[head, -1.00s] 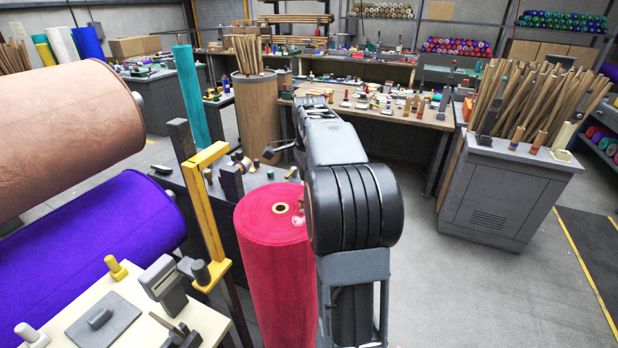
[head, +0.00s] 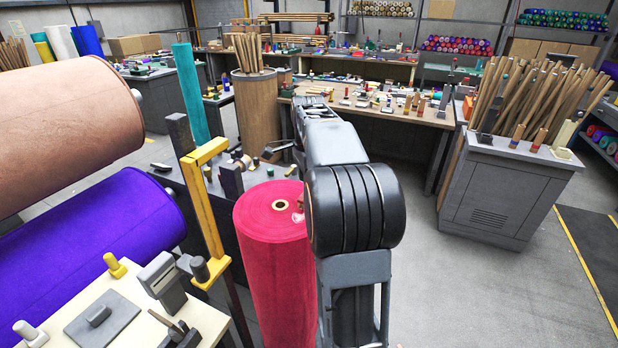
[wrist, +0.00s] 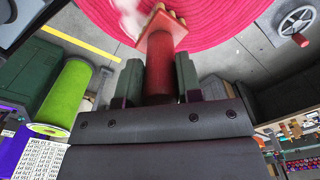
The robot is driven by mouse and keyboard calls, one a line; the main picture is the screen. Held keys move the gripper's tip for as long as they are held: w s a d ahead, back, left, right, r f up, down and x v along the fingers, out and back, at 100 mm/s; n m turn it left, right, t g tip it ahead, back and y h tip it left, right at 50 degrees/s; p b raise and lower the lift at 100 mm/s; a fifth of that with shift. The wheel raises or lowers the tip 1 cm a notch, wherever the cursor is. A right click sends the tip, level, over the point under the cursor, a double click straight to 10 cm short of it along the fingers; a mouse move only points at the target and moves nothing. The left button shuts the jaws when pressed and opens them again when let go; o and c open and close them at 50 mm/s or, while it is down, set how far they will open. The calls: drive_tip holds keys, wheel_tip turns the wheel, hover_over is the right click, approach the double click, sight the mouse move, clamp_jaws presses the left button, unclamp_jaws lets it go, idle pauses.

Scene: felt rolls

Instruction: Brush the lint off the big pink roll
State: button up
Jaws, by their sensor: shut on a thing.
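The big pink roll (head: 272,250) stands upright left of my arm in the head view, with a core hole in its top. Its pink surface (wrist: 225,15) fills the top of the wrist view. A pale, fuzzy patch of lint (wrist: 127,16) shows there, beside the brush head. My gripper (wrist: 159,75) is shut on the red handle of a brush (wrist: 159,62). In the head view my arm hides the gripper and most of the brush. A small pale spot shows at the roll's right edge.
A yellow post (head: 207,200) and a cream bench (head: 110,310) with tools stand left of the roll. Purple (head: 95,235) and tan (head: 60,130) rolls lie beyond. A grey cabinet (head: 510,190) with wooden sticks stands right. The floor (head: 470,280) right of my arm is clear.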

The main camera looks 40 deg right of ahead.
drive_tip(key=shift+s+a+r+b, duration=0.1)
drive_tip(key=shift+s+a+b, duration=0.25)
drive_tip(key=shift+a, duration=0.35)
drive_tip(key=shift+s+a+b, duration=0.1)
drive_tip(key=shift+s+a, duration=0.3)
drive_tip(key=shift+a, duration=0.3)
drive_tip(key=shift+a, duration=0.15)
drive_tip(key=shift+s+a+b, duration=0.4)
drive_tip(key=shift+s+a, duration=0.05)
drive_tip(key=shift+a, duration=0.3)
drive_tip(key=shift+s+a+b, duration=0.35)
drive_tip(key=shift+s+a, duration=0.1)
drive_tip(key=shift+a, duration=0.3)
drive_tip(key=shift+d, duration=0.15)
drive_tip(key=shift+w+d+p, duration=0.45)
drive_tip(key=shift+d+p, duration=0.15)
drive_tip(key=shift+d, duration=0.2)
drive_tip(key=shift+w+d+p, duration=0.45)
drive_tip(key=shift+d+p, duration=0.15)
drive_tip(key=shift+d, duration=0.15)
drive_tip(key=shift+d, duration=0.1)
